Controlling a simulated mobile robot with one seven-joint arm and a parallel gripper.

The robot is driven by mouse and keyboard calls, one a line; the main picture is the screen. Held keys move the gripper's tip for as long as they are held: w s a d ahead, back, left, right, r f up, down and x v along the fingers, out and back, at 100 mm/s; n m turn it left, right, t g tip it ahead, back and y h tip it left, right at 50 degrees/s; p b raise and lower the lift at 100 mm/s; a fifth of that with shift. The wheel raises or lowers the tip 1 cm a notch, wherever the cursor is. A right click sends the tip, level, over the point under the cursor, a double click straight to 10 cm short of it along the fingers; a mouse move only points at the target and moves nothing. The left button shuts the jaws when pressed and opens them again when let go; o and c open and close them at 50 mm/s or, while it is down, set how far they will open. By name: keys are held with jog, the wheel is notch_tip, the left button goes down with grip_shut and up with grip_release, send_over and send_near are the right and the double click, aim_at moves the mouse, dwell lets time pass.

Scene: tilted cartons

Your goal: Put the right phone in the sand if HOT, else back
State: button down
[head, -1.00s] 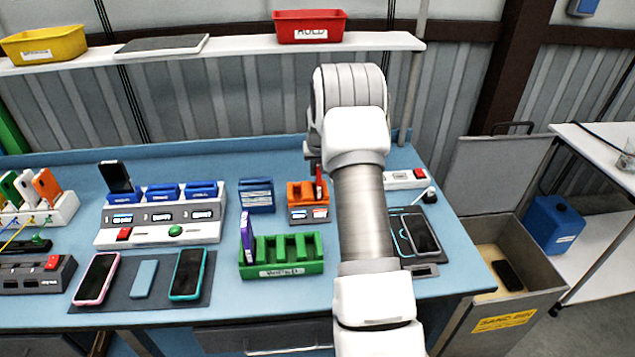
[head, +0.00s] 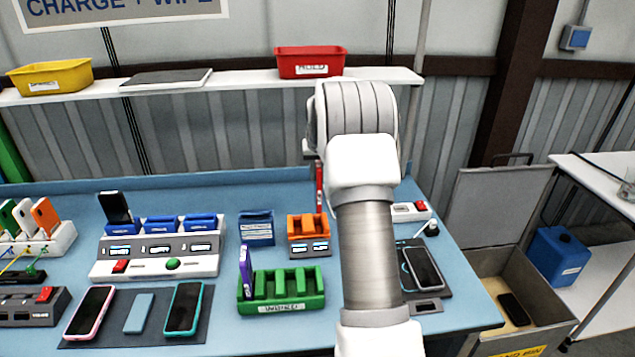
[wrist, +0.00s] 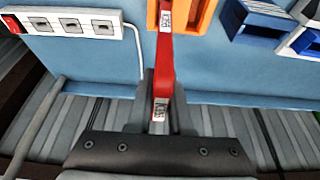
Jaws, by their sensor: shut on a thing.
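My gripper (wrist: 162,105) is shut on a slim red phone (wrist: 164,68), seen edge-on with white labels on its edge. In the head view the red phone (head: 319,186) hangs upright above the back right of the orange dock (head: 295,228), and my arm hides most of the gripper. The orange dock also shows at the top of the wrist view (wrist: 207,14). The open sand bin (head: 482,265) stands on the floor at the right; a dark phone (head: 514,309) lies in it. I cannot read any HOT display.
A green rack (head: 282,302) holds a purple phone (head: 245,270) at its left end. A dark phone (head: 423,267) lies on a pad right of my arm. A white power strip (head: 408,212) is behind it. The shelf (head: 250,82) with the red tray (head: 310,63) runs above.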

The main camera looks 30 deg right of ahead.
jog(key=shift+r+p, duration=0.55)
jog(key=shift+r, duration=0.25)
dwell(0.6)
jog(key=shift+r+p, duration=2)
jog(key=shift+r, duration=0.95)
